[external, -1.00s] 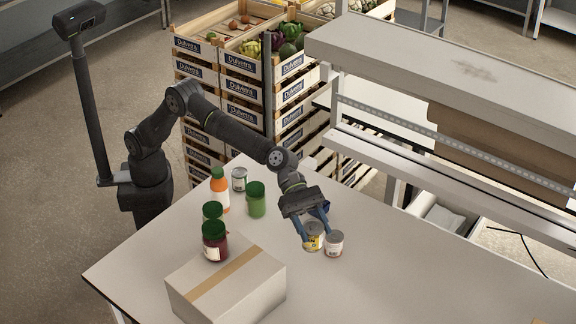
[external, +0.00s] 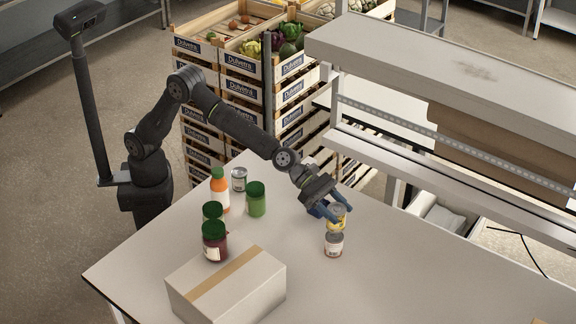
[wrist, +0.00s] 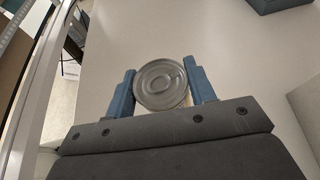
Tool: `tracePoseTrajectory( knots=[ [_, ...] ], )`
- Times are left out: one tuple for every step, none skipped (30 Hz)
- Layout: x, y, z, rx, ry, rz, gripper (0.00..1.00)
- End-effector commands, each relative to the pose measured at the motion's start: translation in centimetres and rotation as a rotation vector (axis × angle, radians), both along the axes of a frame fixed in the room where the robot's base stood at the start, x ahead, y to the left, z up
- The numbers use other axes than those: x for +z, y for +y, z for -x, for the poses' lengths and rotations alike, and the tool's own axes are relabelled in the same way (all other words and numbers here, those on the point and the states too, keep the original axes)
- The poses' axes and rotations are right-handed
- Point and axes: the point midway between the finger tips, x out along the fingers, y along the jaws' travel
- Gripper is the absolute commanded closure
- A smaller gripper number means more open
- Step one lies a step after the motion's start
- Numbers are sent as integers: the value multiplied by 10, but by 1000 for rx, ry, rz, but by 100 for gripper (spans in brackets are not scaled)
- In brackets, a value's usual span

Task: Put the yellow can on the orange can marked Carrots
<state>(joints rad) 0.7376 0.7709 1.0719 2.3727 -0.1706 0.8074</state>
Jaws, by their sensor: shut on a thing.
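My gripper (external: 337,208) has blue fingers and is shut on the yellow can (external: 337,217), which seems raised off the table. In the wrist view, the can's grey metal lid (wrist: 161,83) sits between the two fingers (wrist: 160,90). A small can with a pale and reddish label (external: 334,245) stands on the table, just below the yellow can in the external view. Its lettering is too small to read, so I cannot tell if it says Carrots. I cannot tell whether the two cans touch. The wrist view does not show this lower can.
A cardboard box (external: 228,285) stands at the table's front. Green-lidded jars (external: 215,240), a green jar (external: 256,200), an orange bottle (external: 220,190) and another can (external: 239,180) stand left of my gripper. A shelf unit (external: 440,160) borders the right side.

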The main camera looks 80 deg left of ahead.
Motion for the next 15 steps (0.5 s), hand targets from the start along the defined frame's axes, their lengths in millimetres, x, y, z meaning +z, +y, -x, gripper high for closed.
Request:
tracePoseTrajectory(
  knots=[
    [-6,0,0,1,3,0,81],
    [-10,0,0,2,4,-2,81],
    [-13,0,0,2,4,-2,81],
    [-16,0,0,1,3,-1,81],
    [-18,0,0,1,3,-1,81],
    [-21,0,0,1,3,0,81],
    [-23,0,0,0,3,0,81],
    [-25,0,0,0,3,0,81],
    [-28,0,0,0,2,-1,81],
    [-29,0,0,1,3,0,81],
    [-31,0,0,0,2,-1,81],
    [-33,0,0,0,2,-1,81],
    [-34,0,0,0,2,-1,81],
    [-34,0,0,1,2,-1,81],
    [-35,0,0,1,1,-2,81]
  ],
)
